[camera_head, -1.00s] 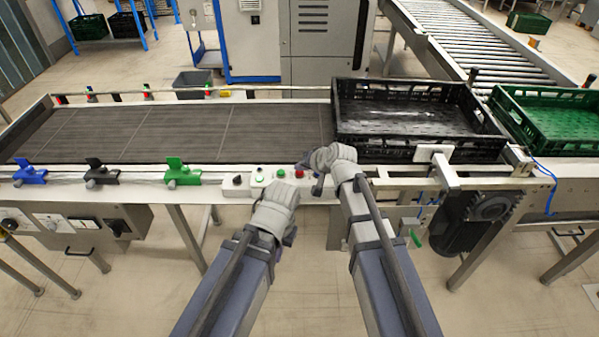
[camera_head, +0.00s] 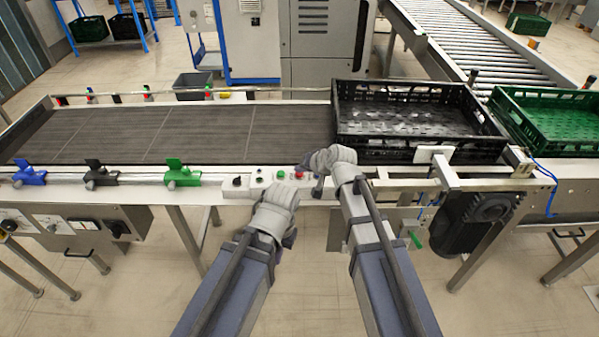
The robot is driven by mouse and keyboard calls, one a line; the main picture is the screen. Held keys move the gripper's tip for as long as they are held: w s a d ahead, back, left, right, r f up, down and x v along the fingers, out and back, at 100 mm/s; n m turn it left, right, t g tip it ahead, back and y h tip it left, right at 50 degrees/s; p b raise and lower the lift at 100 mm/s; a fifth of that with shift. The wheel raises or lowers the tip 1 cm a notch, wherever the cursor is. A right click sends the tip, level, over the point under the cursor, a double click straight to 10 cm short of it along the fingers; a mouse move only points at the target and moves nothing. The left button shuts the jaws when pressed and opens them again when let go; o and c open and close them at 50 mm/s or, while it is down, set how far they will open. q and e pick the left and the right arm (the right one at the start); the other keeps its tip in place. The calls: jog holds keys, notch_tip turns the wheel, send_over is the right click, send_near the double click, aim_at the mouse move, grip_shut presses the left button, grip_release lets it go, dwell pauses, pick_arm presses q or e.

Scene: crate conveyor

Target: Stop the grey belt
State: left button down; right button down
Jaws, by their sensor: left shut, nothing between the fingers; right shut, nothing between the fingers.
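The grey belt (camera_head: 190,130) runs from the left to a black crate (camera_head: 420,152) at its right end. On the front rail sits a small control box (camera_head: 257,186) with a black knob (camera_head: 237,182), a green button (camera_head: 280,175) and a red button (camera_head: 298,175). My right gripper (camera_head: 318,188) is shut and empty, just right of the red button; whether it touches the box I cannot tell. My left gripper (camera_head: 288,237) is shut and empty, lower and in front of the box, apart from the buttons.
A green crate (camera_head: 545,147) stands right of the black one. Blue, black and green clamps (camera_head: 183,174) line the front rail at left. A dark motor (camera_head: 470,235) hangs below the rail at right. A roller conveyor (camera_head: 480,45) lies behind.

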aim_at(301, 175)
jog(key=shift+r+p, duration=0.5)
jog(key=shift+r, duration=0.15)
notch_tip(301, 175, up, 5)
jog(key=p, duration=0.5)
jog(key=shift+r, duration=0.1)
dwell(0.5)
jog(key=s+d+f+n+g+h, duration=0.2)
jog(key=s, duration=0.6)
jog(key=s+d+f+n+g+h, duration=0.1)
jog(key=s+f+g+h, duration=0.1)
jog(key=s, duration=0.7)
jog(key=s+d+f+n+g+h, duration=0.2)
jog(key=s+g, duration=0.1)
jog(key=s, duration=0.5)
jog(key=shift+s+d+f+n+g+h, duration=0.3)
jog(key=shift+s+f+g+h, duration=0.05)
jog(key=shift+s+g+h, duration=0.05)
